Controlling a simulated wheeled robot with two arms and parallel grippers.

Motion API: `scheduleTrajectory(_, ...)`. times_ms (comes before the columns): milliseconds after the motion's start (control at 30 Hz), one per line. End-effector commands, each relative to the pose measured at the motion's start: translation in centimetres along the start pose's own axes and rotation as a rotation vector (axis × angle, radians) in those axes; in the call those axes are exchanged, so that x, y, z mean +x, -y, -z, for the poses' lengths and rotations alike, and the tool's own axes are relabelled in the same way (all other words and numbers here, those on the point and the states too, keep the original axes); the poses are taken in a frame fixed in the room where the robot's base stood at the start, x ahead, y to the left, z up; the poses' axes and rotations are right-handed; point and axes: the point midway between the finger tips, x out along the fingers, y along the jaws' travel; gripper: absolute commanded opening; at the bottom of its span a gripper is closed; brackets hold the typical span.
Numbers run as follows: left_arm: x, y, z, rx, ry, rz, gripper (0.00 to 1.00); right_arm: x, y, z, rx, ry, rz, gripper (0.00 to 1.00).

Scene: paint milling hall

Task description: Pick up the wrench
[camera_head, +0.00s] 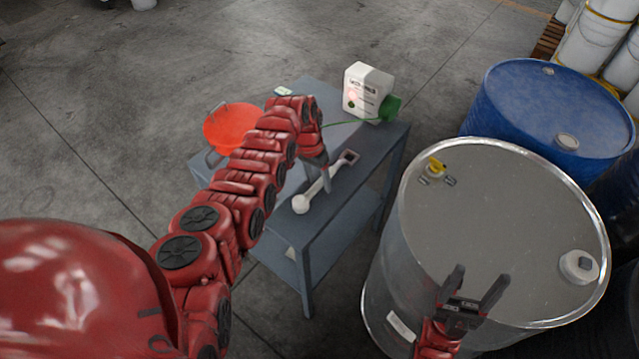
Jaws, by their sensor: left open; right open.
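The wrench (314,190) is a pale, long-handled tool with a rounded end at the lower left and a squarish end at the upper right. It lies across the grey table (345,205). My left gripper (326,186) points down at the middle of the wrench's handle, its fingers very close to it; I cannot tell whether they touch it. It is open, and part of the handle is hidden behind it. My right gripper (477,283) is open and empty, in front of the steel drum at the lower right.
A red-orange bowl (232,127) sits at the table's left end, partly behind my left arm. A white box-like device (367,90) with a green part stands at the back. The steel drum (500,220) and a blue drum (545,105) fill the right. Floor beyond the table is clear.

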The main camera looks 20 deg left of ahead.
Motion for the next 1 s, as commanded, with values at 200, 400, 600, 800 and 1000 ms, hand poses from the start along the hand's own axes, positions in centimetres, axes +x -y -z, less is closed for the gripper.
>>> scheduleTrajectory(200,-0.04,0.02,0.03,0.000,-0.001,0.000,0.55,-0.01,0.00,0.00,0.000,0.000,0.000,0.68)
scheduleTrajectory(400,-0.06,0.03,0.04,0.000,-0.001,0.001,0.19,-0.02,0.00,0.00,0.000,0.000,0.000,0.68)
scheduleTrajectory(600,-0.07,0.04,0.04,0.000,-0.002,0.001,0.00,-0.01,0.00,0.00,0.000,0.000,0.000,0.68)
scheduleTrajectory(800,-0.10,0.04,0.06,0.000,-0.002,0.001,0.00,0.00,0.00,0.00,0.000,0.000,0.000,0.68)
scheduleTrajectory(1000,-0.16,0.04,0.08,0.000,-0.003,0.001,0.00,-0.03,0.00,-0.01,0.000,0.000,0.000,0.68)
